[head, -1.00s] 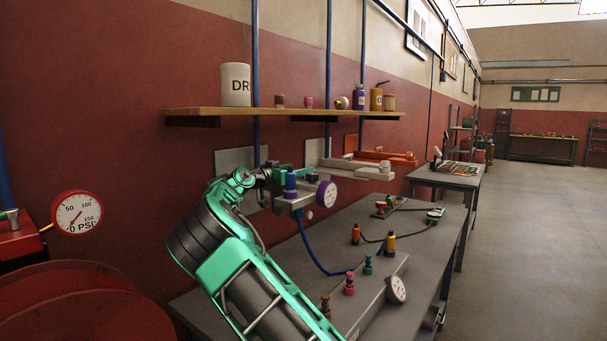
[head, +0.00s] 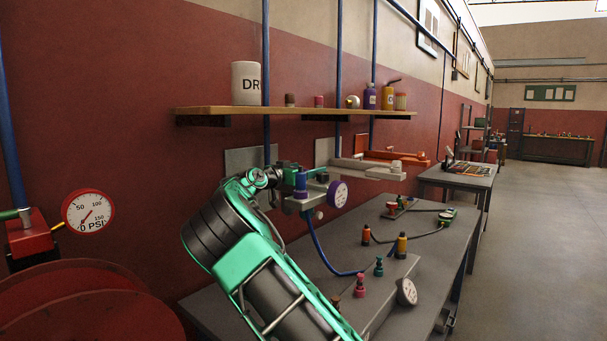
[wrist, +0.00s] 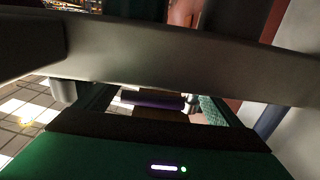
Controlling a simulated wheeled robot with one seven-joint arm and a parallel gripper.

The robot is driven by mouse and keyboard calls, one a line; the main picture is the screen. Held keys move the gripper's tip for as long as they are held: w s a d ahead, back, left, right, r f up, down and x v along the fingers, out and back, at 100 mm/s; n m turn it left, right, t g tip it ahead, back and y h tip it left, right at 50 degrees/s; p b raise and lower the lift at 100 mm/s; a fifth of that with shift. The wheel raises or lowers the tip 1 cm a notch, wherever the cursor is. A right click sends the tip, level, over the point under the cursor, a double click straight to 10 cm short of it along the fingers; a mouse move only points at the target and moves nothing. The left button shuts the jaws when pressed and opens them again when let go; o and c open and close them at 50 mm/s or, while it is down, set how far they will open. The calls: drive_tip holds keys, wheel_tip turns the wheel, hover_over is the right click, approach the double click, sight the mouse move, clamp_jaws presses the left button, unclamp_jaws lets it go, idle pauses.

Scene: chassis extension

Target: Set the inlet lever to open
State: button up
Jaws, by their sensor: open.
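A wall-mounted valve assembly (head: 318,190) carries an upright blue and purple fitting (head: 301,184) and a purple-rimmed round gauge (head: 337,193). I cannot clearly make out the inlet lever; it may be hidden by my gripper or the fittings. My gripper (head: 285,175) is at the left end of this assembly, partly hidden by my green arm. In the wrist view my gripper (wrist: 152,104) is open, with a purple cylindrical part (wrist: 150,100) showing between the fingers. A broad grey bar (wrist: 160,55) crosses close in front of the wrist camera. I cannot tell whether the fingers touch anything.
A wooden shelf (head: 290,110) with several containers is above the assembly. The grey bench (head: 430,235) below holds several coloured fittings and a blue hose (head: 322,255). A red-rimmed pressure gauge (head: 88,212) and red reel (head: 80,310) are at left. Open floor (head: 540,250) lies right.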

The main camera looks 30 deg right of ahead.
drive_tip(key=v, duration=1)
drive_tip(key=shift+a, duration=0.15)
